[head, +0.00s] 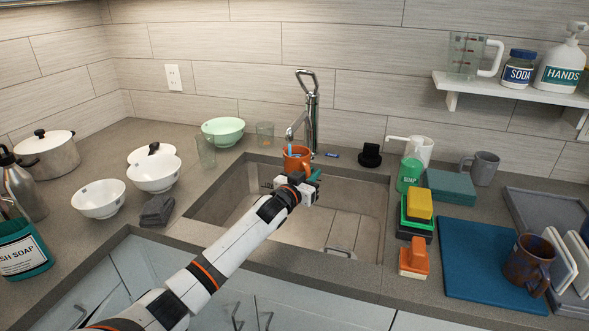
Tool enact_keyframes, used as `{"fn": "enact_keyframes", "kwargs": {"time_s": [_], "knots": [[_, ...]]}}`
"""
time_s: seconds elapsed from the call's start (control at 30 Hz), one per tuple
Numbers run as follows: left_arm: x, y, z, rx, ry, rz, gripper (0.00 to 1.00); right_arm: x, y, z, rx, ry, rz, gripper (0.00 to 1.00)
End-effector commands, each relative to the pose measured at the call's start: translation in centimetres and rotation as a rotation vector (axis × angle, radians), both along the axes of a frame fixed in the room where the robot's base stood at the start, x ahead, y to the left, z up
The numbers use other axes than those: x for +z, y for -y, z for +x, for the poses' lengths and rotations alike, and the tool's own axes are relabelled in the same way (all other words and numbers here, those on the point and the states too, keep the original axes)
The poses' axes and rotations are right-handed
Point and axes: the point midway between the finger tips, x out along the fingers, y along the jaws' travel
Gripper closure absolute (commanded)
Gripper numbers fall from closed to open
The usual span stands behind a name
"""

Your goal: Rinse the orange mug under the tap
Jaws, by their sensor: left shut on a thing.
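The orange mug (296,157) is over the back of the sink (235,200), upright as far as I can see, just under the spout of the tap (311,112). A short light-blue streak, which looks like water, runs from the spout into the mug's mouth. My left gripper (304,178) is shut on the mug from the near side. My wrist hides the mug's lower part and the exact grip. My right gripper is out of view.
Left of the sink are white bowls (99,199), a grey cloth (157,210), a glass (206,151) and a green bowl (223,131). Right are a green soap bottle (409,172), sponges (419,205), an orange brush (414,258) and a rust-brown mug (528,264) on a blue mat (470,260).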

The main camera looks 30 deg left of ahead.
Motion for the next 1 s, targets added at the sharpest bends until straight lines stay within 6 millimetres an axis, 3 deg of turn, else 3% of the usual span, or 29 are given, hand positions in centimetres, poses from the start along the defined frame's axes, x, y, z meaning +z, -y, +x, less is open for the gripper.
{"fn": "enact_keyframes", "kwargs": {"time_s": [0.27, 1.0], "knots": [[0.3, 0.3, -0.6, -0.002, 0.002, 0.0, 1.0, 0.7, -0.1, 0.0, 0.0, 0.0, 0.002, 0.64], [0.3, 2.0, -6.3, -0.001, 0.002, -0.001, 1.0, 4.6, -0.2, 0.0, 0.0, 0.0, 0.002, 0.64]]}}
